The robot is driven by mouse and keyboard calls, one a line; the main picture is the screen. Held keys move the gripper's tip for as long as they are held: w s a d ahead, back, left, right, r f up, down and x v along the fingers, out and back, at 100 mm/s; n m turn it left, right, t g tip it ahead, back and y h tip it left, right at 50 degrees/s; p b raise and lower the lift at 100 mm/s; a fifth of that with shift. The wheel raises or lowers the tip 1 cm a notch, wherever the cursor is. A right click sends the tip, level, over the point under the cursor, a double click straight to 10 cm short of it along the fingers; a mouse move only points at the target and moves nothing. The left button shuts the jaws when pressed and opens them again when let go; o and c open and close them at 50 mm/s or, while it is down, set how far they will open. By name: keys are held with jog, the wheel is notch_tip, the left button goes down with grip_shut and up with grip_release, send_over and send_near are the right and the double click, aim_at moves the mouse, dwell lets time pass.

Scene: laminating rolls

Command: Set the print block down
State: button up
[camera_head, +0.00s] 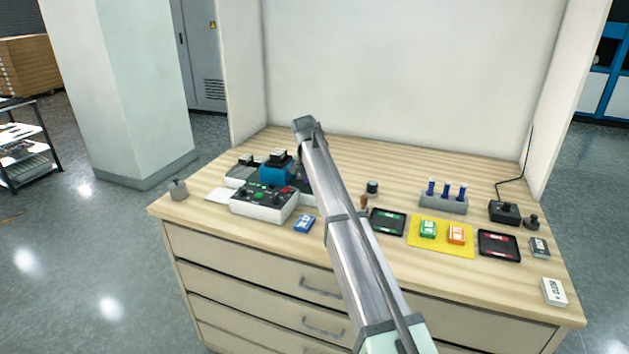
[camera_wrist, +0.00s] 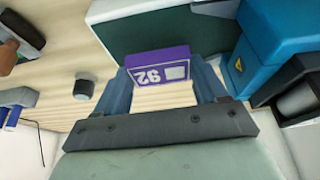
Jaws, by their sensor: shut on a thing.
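My gripper (camera_wrist: 163,78) is shut on a purple print block (camera_wrist: 160,66) with a white number label, one finger on each side of it. The block is close to a dark green, pale-edged slab (camera_wrist: 165,32); whether it touches the slab or the surface below is unclear. In the head view my arm hides the gripper and most of what lies around it. A blue print block (camera_head: 304,223) lies near the table's front edge. A green block (camera_head: 427,229) and an orange block (camera_head: 456,233) lie on a yellow mat (camera_head: 415,245).
A blue machine (camera_head: 277,172) stands close beside the gripper, also in the wrist view (camera_wrist: 275,45). A control box (camera_head: 264,201) stands in front. Bare wood lies at the back right.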

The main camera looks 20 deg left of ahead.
jog(key=shift+f, duration=1.15)
jog(key=shift+f, duration=0.15)
jog(key=o, duration=1)
jog(key=shift+o, duration=0.2)
jog(key=v, duration=1.2)
